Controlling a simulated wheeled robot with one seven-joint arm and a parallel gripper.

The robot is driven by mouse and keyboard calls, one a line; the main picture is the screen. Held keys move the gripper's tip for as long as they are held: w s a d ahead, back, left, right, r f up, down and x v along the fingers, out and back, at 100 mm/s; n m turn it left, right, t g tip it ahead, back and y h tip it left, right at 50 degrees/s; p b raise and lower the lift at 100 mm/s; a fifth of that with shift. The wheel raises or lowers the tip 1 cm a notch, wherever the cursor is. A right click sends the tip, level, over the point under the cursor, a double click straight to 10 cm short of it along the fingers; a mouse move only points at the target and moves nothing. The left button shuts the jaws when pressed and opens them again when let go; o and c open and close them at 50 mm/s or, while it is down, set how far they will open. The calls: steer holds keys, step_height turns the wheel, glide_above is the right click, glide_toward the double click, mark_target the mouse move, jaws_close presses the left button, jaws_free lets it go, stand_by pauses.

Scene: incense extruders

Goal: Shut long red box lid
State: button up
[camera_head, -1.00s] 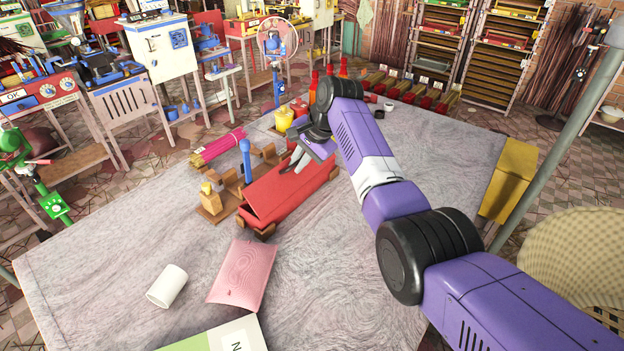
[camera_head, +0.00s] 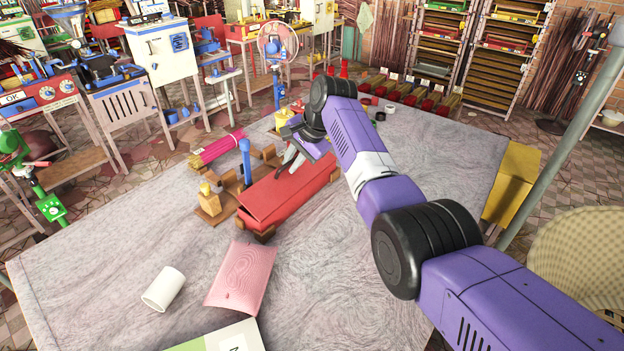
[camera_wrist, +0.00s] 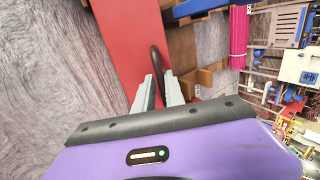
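The long red box (camera_head: 278,203) lies on brown wooden supports on the grey table. Its long red upper face slopes, and a seam runs along it; I cannot tell whether the lid is fully down. In the wrist view the red box (camera_wrist: 126,40) runs up and away from my gripper (camera_wrist: 160,82). The two grey fingers are parted, with a dark curved piece (camera_wrist: 157,60) showing just beyond and between their tips. I see nothing clamped between them.
A wooden rack with a blue upright tool (camera_head: 245,150) stands left of the box. A pink bundle of sticks (camera_head: 218,148) lies behind it. A pink patterned sheet (camera_head: 240,276) and a white cup (camera_head: 163,289) lie in front. The table right of the box is clear.

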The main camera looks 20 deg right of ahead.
steer(key=shift+w+d+f+b, duration=0.1)
steer(key=shift+d+f+b, duration=0.15)
steer(key=shift+f, duration=0.25)
steer(key=shift+a+f, duration=0.1)
steer(key=shift+w+a+f+b, duration=0.45)
steer(key=shift+w+a+b, duration=0.15)
steer(key=shift+b, duration=1.2)
steer(key=shift+b+x, duration=0.9)
steer(key=shift+b, duration=1.05)
